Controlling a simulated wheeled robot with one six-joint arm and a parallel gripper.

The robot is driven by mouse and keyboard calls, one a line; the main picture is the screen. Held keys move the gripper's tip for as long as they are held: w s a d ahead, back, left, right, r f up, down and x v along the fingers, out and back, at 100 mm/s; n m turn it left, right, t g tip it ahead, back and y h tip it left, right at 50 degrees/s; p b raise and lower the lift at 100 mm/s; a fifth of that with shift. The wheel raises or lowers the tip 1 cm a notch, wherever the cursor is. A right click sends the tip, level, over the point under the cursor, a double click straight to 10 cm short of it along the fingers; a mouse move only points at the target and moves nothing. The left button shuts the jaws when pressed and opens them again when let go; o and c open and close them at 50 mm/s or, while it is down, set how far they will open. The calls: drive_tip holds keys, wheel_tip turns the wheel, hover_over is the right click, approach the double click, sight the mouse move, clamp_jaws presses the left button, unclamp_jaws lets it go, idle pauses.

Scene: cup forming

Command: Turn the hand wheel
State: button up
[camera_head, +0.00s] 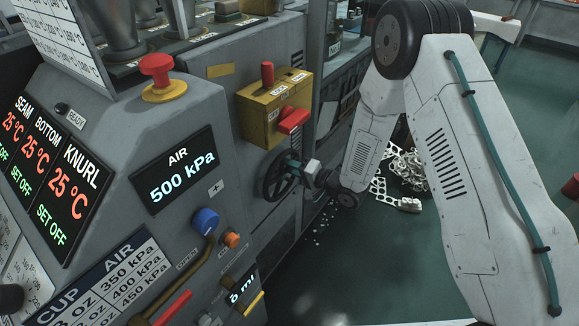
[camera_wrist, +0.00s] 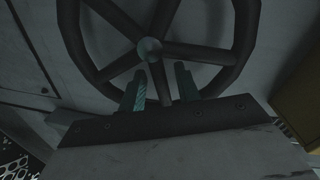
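The hand wheel (camera_head: 264,183) is a dark spoked wheel on the front of the grey machine, below the yellow box. It fills the upper part of the wrist view (camera_wrist: 242,45), with its round hub above the fingers. My gripper (camera_head: 296,164) is at the right side of the wheel in the head view. In the wrist view my gripper (camera_wrist: 160,75) has its two teal fingers apart, one on each side of a spoke, below the hub. Gaps show between the spoke and the fingers. The fingertips are partly hidden in the head view.
A yellow box (camera_head: 258,112) with a red lever (camera_head: 293,120) sits just above the wheel. A blue knob (camera_head: 205,220) and a red emergency button (camera_head: 157,68) are to the left. White scrap (camera_head: 405,170) lies on the green floor behind my arm.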

drive_tip(key=f+v, duration=0.1)
drive_tip(key=v, duration=0.6)
drive_tip(key=shift+r, duration=0.5)
drive_tip(key=shift+d, duration=0.15)
